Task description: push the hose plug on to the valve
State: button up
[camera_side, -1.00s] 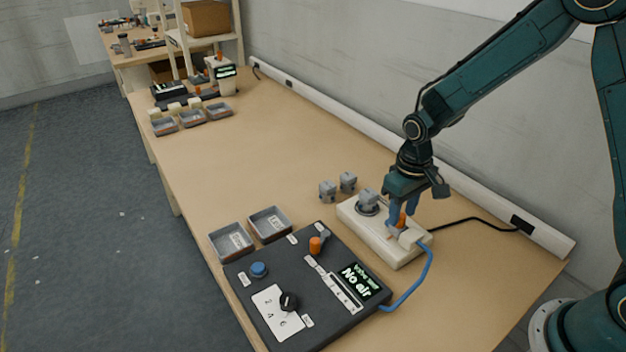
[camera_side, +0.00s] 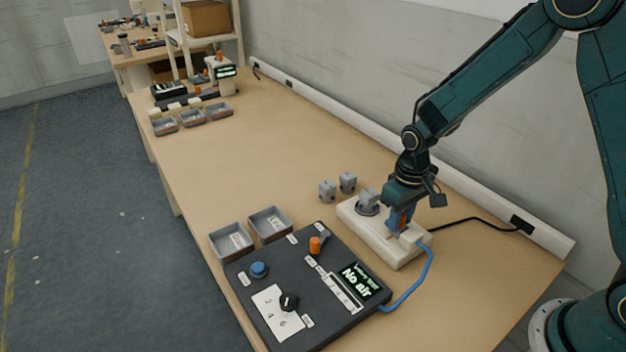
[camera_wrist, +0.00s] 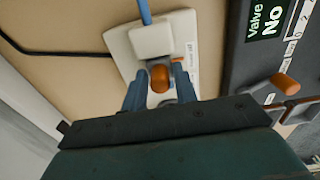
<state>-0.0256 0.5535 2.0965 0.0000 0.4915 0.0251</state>
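The white block (camera_wrist: 152,40) with the blue hose running into it sits at the near end of the pale valve base. In the side view the blue hose (camera_side: 428,270) curves from there to the dark panel. An orange-ended part (camera_wrist: 160,78) stands by the block, between my blue fingers; I cannot tell whether it belongs to the plug or the valve. My gripper (camera_wrist: 160,88) is low over the base, its fingers apart on either side of this part, with no clear contact. In the side view my gripper (camera_side: 400,220) hides most of this spot.
A grey fitting (camera_side: 368,198) stands on the base (camera_side: 360,222), with two loose grey blocks (camera_side: 338,187) behind. Grey trays (camera_side: 231,241) stand left.

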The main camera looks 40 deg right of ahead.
jog(key=shift+w, duration=2.45)
jog(key=o, duration=0.5)
jog(key=shift+r, duration=0.15)
jog(key=shift+r, duration=3.4)
